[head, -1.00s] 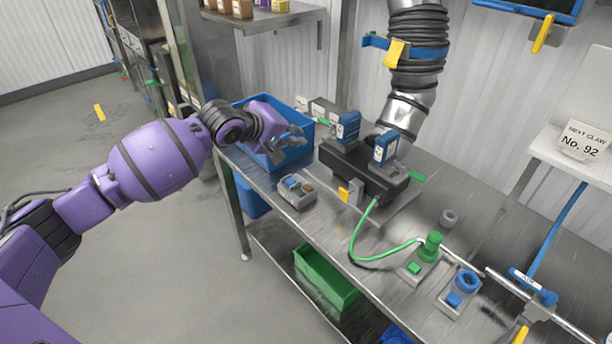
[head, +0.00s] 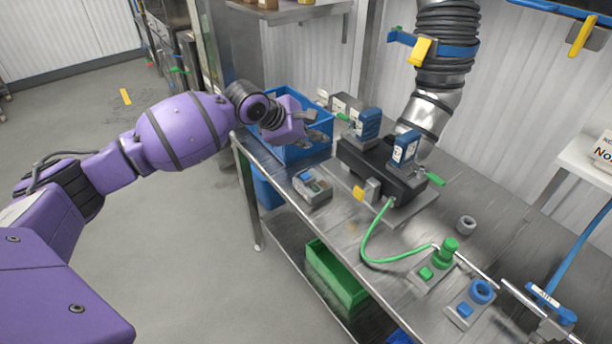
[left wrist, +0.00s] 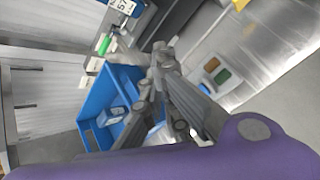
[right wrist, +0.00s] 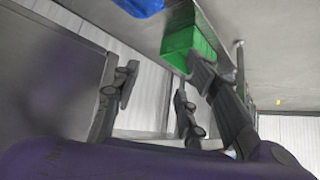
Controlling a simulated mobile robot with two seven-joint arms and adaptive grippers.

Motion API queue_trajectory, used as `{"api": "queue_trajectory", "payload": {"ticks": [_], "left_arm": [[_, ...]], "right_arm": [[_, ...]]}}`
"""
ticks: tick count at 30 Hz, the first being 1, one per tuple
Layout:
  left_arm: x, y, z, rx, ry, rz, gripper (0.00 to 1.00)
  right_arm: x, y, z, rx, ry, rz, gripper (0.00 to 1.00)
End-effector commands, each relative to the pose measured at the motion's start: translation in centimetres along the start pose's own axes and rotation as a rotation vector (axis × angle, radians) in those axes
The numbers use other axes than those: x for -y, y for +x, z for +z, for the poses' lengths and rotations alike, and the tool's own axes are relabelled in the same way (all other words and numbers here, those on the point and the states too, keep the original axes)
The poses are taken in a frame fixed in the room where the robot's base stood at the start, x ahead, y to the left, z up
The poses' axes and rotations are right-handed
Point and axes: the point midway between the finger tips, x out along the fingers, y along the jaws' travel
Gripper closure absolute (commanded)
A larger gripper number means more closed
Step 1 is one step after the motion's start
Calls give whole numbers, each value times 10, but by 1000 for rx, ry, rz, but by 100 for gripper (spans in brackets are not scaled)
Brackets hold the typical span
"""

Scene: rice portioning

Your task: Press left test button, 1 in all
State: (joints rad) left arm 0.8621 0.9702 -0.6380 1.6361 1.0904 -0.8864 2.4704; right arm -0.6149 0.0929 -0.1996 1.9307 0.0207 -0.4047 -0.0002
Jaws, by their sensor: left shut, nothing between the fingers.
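A small grey control box (head: 312,187) with a blue button on top sits near the table's left front edge. I cannot tell which one is the left test button. My left gripper (head: 314,118) is over the blue crate behind the box, apart from the box; in the left wrist view the left gripper (left wrist: 162,58) is shut and empty. My right gripper (right wrist: 160,88) shows only in its own wrist view, fingers apart and empty, below the green bin.
The blue crate (head: 284,153) stands at the table's left end. A black machine (head: 370,170) with two blue-labelled units is right of the box. A green bin (head: 335,278) is on the lower shelf.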

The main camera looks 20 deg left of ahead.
Motion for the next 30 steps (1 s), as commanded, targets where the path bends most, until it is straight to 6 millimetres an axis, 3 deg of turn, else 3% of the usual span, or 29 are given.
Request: {"api": "queue_trajectory", "payload": {"ticks": [7, 18, 24, 30], "left_arm": [[9, 12, -9, -3, -1, -6, 100], [37, 49, -37, -5, 0, -9, 100], [42, 57, -42, 1, -1, 0, 100], [44, 61, -44, 1, 2, 2, 100]], "right_arm": [[-2, 1, 11, 15, -1, 4, 60], [-10, 13, 52, 65, -6, 20, 60], [-12, 14, 30, 25, 1, 28, 60], [-11, 14, 29, 22, 3, 28, 60]]}}
